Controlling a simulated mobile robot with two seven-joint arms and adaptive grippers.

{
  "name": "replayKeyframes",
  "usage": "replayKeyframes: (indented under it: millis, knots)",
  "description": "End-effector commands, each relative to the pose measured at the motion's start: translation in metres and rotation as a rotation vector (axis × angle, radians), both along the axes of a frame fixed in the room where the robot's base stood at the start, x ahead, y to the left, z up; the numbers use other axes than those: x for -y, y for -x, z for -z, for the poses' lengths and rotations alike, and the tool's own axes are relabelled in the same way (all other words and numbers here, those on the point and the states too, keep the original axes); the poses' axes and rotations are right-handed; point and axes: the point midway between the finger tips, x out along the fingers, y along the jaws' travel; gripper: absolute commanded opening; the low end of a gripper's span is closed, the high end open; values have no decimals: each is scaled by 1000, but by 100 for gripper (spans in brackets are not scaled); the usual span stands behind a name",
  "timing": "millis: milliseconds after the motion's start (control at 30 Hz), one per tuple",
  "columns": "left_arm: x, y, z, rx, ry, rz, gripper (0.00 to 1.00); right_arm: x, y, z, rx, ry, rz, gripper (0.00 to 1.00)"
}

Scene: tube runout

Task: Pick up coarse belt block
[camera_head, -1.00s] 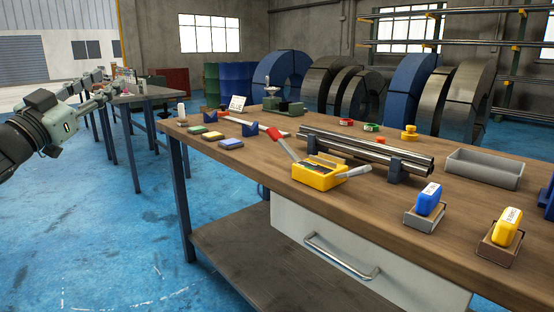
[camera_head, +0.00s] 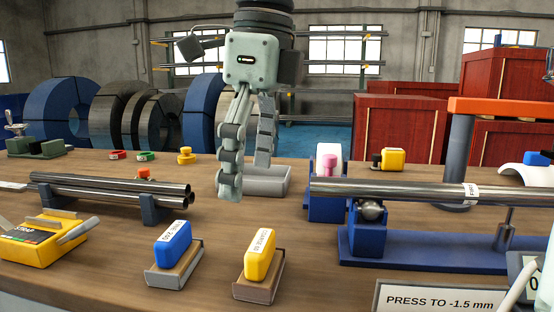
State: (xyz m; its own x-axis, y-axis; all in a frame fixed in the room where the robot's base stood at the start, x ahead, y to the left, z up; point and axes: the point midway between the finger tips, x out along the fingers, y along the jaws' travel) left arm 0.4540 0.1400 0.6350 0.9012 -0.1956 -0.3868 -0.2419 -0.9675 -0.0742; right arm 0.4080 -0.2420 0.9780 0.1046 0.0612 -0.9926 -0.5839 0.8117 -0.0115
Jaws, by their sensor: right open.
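The coarse belt block (camera_head: 260,253) is yellow with a white label and stands upright in a small brown-grey holder (camera_head: 260,286) at the front middle of the bench. A blue block (camera_head: 172,244) with a white label stands in a similar holder to its left. My right gripper (camera_head: 246,178) hangs fingers down above the bench, behind and above the yellow block. Its fingers are apart, with nothing between them, and it touches neither block. My left gripper is not in view.
Steel tubes (camera_head: 110,191) lie on blue supports at left, beside a yellow strap tool (camera_head: 40,240). A grey tray (camera_head: 268,182) sits behind my right gripper. At right, a tube (camera_head: 400,190) rests on a blue stand (camera_head: 420,250). A sign (camera_head: 440,298) stands at front right.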

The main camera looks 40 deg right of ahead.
Motion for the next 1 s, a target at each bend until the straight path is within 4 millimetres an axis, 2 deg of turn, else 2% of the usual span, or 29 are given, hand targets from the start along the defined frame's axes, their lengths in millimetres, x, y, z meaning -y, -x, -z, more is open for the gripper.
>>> replayKeyframes:
  millis: [33,167,633,767,1000]
  knots:
    - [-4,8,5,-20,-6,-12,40,1,5,12,-53,32,-17,88]
    - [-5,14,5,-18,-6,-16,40,4,12,29,-110,64,-35,88]
    - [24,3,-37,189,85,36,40,-2,18,90,-108,62,-34,88]
    - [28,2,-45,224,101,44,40,-2,18,98,-105,61,-32,88]
    - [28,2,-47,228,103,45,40,-2,17,99,-103,61,-31,87]
